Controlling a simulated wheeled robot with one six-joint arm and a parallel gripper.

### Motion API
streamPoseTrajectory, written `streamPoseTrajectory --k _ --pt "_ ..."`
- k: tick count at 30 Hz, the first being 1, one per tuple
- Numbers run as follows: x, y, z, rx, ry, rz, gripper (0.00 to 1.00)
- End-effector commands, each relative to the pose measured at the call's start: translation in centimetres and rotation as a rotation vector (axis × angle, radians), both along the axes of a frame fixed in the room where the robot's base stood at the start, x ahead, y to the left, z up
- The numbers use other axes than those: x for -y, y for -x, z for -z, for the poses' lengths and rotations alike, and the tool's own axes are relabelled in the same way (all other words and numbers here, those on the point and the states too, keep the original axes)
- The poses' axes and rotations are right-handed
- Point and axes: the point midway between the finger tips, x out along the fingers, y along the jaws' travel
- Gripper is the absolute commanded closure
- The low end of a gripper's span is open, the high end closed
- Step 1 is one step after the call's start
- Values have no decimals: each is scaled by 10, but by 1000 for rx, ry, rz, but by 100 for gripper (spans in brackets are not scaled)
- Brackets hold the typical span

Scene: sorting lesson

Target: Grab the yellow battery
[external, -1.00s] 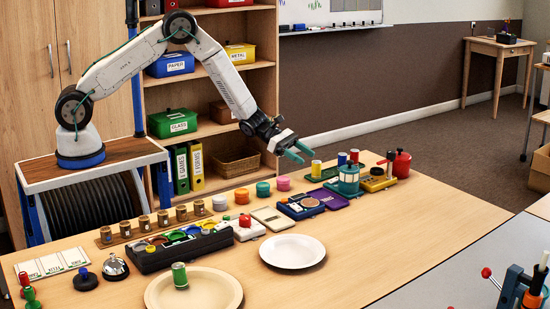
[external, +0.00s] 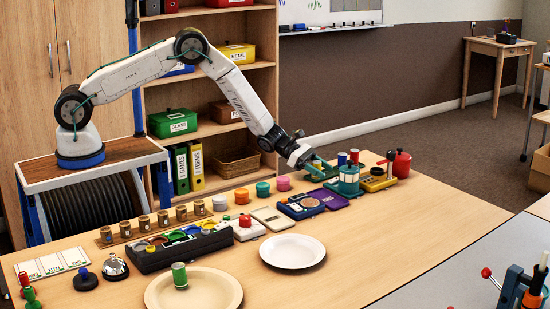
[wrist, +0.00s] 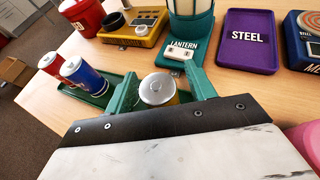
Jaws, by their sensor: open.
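The yellow battery (wrist: 158,91) stands upright in the wrist view, its silver top and a strip of yellow side showing between my green fingers. My gripper (wrist: 161,84) is open, one finger on each side of it; I cannot tell whether either touches. The front of my gripper hides its lower part.
A blue battery (wrist: 84,77) and a red one (wrist: 50,64) stand left on the green tray (wrist: 95,98). The lantern (wrist: 188,35) is close ahead. The purple STEEL tray (wrist: 247,45) lies right. Bare table shows near the plates (external: 297,264).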

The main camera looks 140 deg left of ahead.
Motion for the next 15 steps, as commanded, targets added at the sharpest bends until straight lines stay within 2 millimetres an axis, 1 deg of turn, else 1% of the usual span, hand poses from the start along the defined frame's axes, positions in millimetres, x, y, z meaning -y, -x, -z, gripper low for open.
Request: streamPoseTrajectory --k 1,2,3,6,15 --pt "0 0 0 0 0 0 51" --pt "0 0 0 0 0 0 59" --pt "0 0 0 0 0 0 70" --pt "0 0 0 0 0 0 96" --pt "0 0 -1 0 -1 0 96"
